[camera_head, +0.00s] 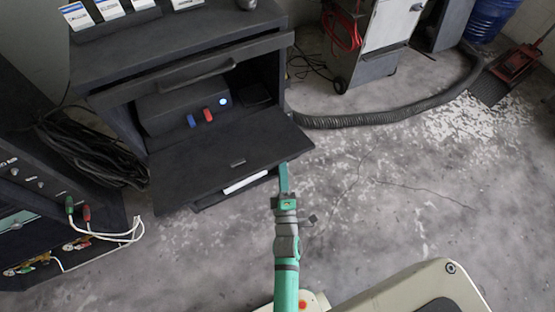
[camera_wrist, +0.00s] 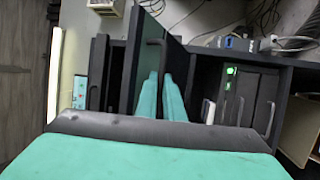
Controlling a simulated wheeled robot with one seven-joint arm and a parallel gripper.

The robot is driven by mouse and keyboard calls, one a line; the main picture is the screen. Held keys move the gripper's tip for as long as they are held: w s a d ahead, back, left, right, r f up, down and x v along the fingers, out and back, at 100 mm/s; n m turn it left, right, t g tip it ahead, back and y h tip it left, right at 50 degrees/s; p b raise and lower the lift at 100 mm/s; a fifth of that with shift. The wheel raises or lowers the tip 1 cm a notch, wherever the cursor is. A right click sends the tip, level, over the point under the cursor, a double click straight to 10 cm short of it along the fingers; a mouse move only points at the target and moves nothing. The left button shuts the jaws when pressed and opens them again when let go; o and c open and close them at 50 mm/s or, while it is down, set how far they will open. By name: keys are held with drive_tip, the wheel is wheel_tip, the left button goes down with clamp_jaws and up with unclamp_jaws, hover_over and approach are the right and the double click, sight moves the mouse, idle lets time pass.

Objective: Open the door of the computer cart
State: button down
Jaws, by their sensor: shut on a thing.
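The computer cart (camera_head: 190,55) is a dark cabinet at the upper left of the head view. Its door (camera_head: 215,165) is a dark flap swung down and outward, roughly level, with a small handle (camera_head: 238,162) on it. The inside shows above the flap. My gripper (camera_head: 283,172) is at the flap's right front corner. In the wrist view, my two green fingers (camera_wrist: 160,95) close around the edge of a dark panel (camera_wrist: 172,50), which seems to be this door. The exact contact is hidden.
Inside the cart is a box with a blue light (camera_head: 223,101) and red and blue plugs. A drawer with a bar handle (camera_head: 200,75) is above it. A dark hose (camera_head: 390,118) lies on the floor behind. Open floor (camera_head: 400,200) lies to the right.

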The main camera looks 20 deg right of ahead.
drive_tip(key=shift+f, duration=0.6)
drive_tip(key=c, duration=1.9)
unclamp_jaws()
drive_tip(key=shift+d, duration=0.1)
drive_tip(key=shift+s, duration=0.1)
drive_tip(key=v, duration=1)
drive_tip(key=shift+s+f, duration=0.2)
drive_tip(key=shift+s, duration=0.15)
